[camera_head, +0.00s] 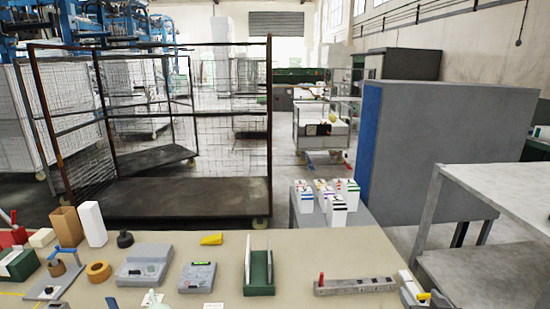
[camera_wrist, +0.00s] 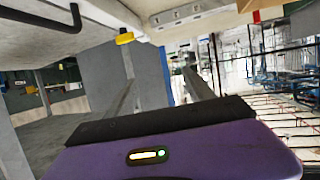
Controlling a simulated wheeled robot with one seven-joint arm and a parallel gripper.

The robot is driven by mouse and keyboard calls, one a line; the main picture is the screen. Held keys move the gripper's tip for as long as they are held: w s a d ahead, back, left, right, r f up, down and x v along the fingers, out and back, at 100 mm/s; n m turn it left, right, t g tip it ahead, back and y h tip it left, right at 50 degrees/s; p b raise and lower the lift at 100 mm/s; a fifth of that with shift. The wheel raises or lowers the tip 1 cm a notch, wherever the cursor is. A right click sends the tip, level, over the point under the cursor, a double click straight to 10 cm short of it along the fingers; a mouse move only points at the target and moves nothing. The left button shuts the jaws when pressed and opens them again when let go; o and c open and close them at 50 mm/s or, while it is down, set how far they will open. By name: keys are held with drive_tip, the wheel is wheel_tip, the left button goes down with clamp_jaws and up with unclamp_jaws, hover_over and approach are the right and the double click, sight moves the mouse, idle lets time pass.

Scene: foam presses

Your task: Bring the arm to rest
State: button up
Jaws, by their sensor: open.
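My gripper (camera_wrist: 160,62) shows only in the wrist view, where the picture looks upside down. Its purple body with a black edge and a small lit panel fills the bottom. Two grey fingers stand apart above it, with nothing visible between them. The worktable edge lies beyond the fingertips, at the top of that view. No part of my arm can be made out in the head view.
The beige worktable (camera_head: 330,248) carries a green holder (camera_head: 259,274), grey devices (camera_head: 145,272), a yellow wedge (camera_head: 212,239) and a holed grey bar (camera_head: 352,286). A wire cage cart (camera_head: 190,197) stands behind. A grey-blue partition (camera_head: 440,145) and another table (camera_head: 500,190) stand right.

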drive_tip(key=s+a+f+y+b, duration=0.1)
drive_tip(key=s+a, duration=0.4)
drive_tip(key=s, duration=1)
drive_tip(key=s+a+f+n+y+b, duration=0.1)
drive_tip(key=s+a, duration=0.5)
drive_tip(key=s, duration=1)
drive_tip(key=s+a+f+n+t+y+b, duration=0.1)
drive_tip(key=s+a+b, duration=0.2)
drive_tip(key=s, duration=1.2)
drive_tip(key=shift+s+a, duration=0.35)
drive_tip(key=shift+a, duration=0.8)
drive_tip(key=shift+f, duration=0.1)
